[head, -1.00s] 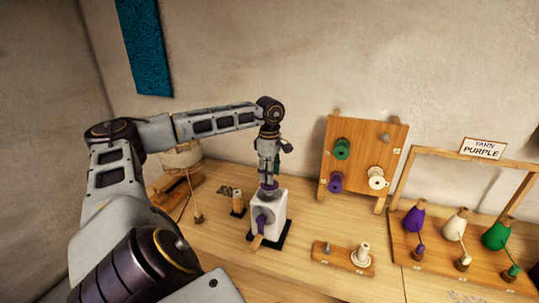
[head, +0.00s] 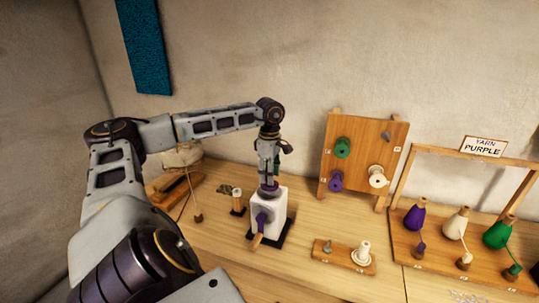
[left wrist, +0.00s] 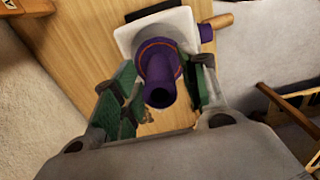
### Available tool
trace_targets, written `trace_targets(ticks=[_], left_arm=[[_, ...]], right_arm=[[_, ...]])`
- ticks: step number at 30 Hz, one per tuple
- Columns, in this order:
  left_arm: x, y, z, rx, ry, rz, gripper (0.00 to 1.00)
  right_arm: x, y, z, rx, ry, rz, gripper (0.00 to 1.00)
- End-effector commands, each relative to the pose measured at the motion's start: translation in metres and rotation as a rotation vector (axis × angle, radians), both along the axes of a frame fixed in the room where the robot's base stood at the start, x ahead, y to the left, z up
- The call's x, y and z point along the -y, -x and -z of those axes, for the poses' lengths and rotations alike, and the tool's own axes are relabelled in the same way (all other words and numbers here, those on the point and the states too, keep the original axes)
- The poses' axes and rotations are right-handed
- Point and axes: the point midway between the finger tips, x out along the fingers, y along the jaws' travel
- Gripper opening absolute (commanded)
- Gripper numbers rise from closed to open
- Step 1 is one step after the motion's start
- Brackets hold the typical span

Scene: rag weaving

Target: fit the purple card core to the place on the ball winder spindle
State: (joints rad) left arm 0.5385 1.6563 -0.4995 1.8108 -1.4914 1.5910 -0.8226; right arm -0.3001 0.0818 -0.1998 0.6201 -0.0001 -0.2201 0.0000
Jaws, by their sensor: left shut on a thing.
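The purple card core (left wrist: 160,92) is upright between the green-padded fingers of my left gripper (head: 269,180), which is shut on it. In the head view the core (head: 269,190) shows as a purple band right at the top of the white ball winder (head: 275,213). The winder has a purple crank hub with a wooden handle (head: 257,241) and stands on a dark base. The left wrist view shows the winder (left wrist: 127,38) directly beyond the core. The spindle is hidden, so I cannot tell how far down the core sits. My right gripper is out of view.
A pegboard (head: 365,150) with green, purple and white spools stands behind right. A small wooden stand (head: 344,258) holds a white spool in front of it. A yarn rack (head: 440,243) with several cones is at the right.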

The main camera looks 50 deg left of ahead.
Motion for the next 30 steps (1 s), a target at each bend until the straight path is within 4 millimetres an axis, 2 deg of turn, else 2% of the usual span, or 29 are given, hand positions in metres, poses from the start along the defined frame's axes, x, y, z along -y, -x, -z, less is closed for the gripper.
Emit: trace_targets(ticks=[24, 30], left_arm=[[0.0, 0.0, 0.018, 0.0, 0.0, 0.0, 0.14], [0.0, 0.0, 0.016, 0.0, 0.0, 0.0, 0.14]], right_arm=[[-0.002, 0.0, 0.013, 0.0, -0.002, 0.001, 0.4], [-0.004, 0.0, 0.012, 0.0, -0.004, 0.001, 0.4]])
